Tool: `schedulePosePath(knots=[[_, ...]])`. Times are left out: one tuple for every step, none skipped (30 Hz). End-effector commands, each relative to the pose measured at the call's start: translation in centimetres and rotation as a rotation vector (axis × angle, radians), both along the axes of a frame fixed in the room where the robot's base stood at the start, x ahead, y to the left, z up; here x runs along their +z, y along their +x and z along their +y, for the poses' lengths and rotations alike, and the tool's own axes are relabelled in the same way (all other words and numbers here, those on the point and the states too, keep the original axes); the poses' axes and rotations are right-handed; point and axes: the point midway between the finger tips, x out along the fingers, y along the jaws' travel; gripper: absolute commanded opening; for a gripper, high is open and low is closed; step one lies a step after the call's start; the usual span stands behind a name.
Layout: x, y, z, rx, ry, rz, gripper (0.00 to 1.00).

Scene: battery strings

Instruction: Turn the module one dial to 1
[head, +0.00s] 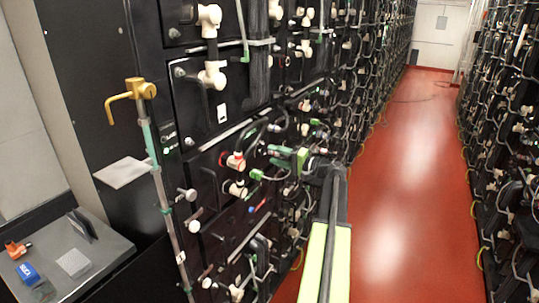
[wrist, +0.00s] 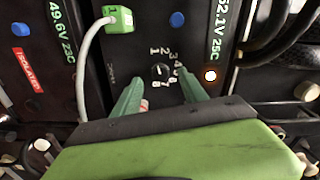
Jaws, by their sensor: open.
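In the wrist view a small black dial (wrist: 160,72) sits on a dark panel, with white numbers in a ring around it. Which number its pointer faces is too small to tell. A green plug marked 1 (wrist: 117,18) with a grey cable is above and left of it. My gripper (wrist: 158,80) is open, its two green fingers pointing at the panel on either side of the dial. In the head view my gripper (head: 287,157) is at the rack face, and the dial cannot be made out there.
Readouts 49.6V 23C (wrist: 62,32) and 52.1V 25C (wrist: 219,22) flank the dial, with a white light (wrist: 210,75). Cables and knobs crowd the rack. A brass hook on a pole (head: 131,92) and a grey cart (head: 85,262) stand left. The red aisle (head: 395,190) is clear.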

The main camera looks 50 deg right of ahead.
Motion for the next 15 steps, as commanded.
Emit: schedulePosePath(knots=[[0.0, -1.6, -0.4, -0.003, 0.000, 0.000, 0.50], [0.0, -2.4, -0.6, -0.004, 0.000, 0.000, 0.50], [0.0, -3.6, -0.9, -0.004, 0.000, 0.000, 0.50], [0.0, -4.4, -1.1, -0.004, 0.000, 0.000, 0.50], [0.0, -5.3, -1.3, -0.004, 0.000, 0.000, 0.50], [0.0, -6.3, -1.5, -0.003, 0.000, 0.000, 0.50], [0.0, -7.2, -1.8, -0.004, 0.000, 0.000, 0.50], [0.0, -8.0, -2.0, -0.003, 0.000, 0.000, 0.50], [0.0, -8.9, -2.2, -0.004, 0.000, 0.000, 0.50], [0.0, -9.7, -2.4, -0.003, 0.000, 0.000, 0.50], [0.0, -10.3, -2.5, -0.002, 0.000, 0.001, 0.50], [0.0, -11.1, -2.8, -0.003, 0.000, 0.000, 0.50], [0.0, -11.6, -2.9, -0.002, 0.000, 0.001, 0.50], [0.0, -12.0, -3.0, -0.001, 0.000, 0.000, 0.50], [0.0, -12.5, -3.1, -0.001, 0.000, 0.000, 0.50]])
